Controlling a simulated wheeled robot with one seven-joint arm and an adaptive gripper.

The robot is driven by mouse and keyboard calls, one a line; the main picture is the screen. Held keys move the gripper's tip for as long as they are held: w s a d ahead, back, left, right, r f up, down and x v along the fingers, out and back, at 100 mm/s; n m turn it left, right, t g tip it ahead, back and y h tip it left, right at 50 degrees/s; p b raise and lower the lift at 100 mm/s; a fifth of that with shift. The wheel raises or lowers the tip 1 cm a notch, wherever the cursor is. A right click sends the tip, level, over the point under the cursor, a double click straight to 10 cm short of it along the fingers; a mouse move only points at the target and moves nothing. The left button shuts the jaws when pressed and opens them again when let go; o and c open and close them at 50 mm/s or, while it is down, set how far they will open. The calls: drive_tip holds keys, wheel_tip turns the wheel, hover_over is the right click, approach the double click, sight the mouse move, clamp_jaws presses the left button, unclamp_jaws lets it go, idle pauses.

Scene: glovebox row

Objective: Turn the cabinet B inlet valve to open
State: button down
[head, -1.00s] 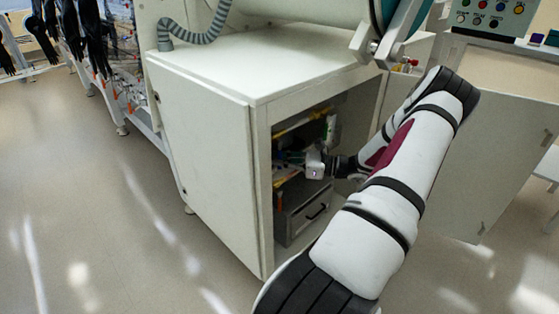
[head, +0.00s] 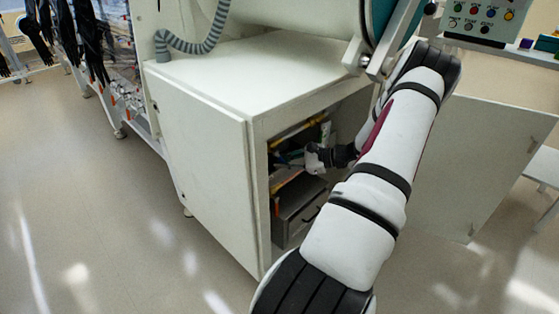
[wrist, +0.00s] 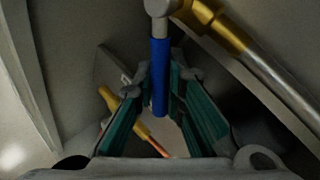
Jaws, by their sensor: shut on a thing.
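The inlet valve shows as a blue lever handle (wrist: 160,78) hanging from a grey hub (wrist: 158,8) beside a brass and steel pipe. In the wrist view my gripper (wrist: 160,88), with green pads, has one finger on each side of the blue handle and is shut on it. The handle points straight down in that picture. In the head view my arm reaches into the open cabinet (head: 205,165), and my gripper is small and dark there, so its hold cannot be made out. No cabinet letter is readable.
In the wrist view a brass-ended pipe (wrist: 255,60) passes close on the right, and a yellow-handled item (wrist: 140,127) lies beyond the fingers. The floor at left is clear.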

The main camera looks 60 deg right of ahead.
drive_tip(key=shift+s+d+r+n+g+h, duration=0.2)
drive_tip(key=shift+d+r+n+g+h, duration=0.45)
drive_tip(key=shift+n, duration=0.35)
drive_tip(key=shift+s+d+r+n+g+h+b, duration=0.1)
drive_tip(key=shift+d+r+n+g+h+b, duration=0.35)
drive_tip(key=shift+n+h, duration=0.35)
drive_tip(key=c, duration=1.6)
unclamp_jaws()
drive_tip(key=shift+c, duration=0.2)
drive_tip(key=v, duration=0.8)
drive_tip(key=shift+f, duration=0.1)
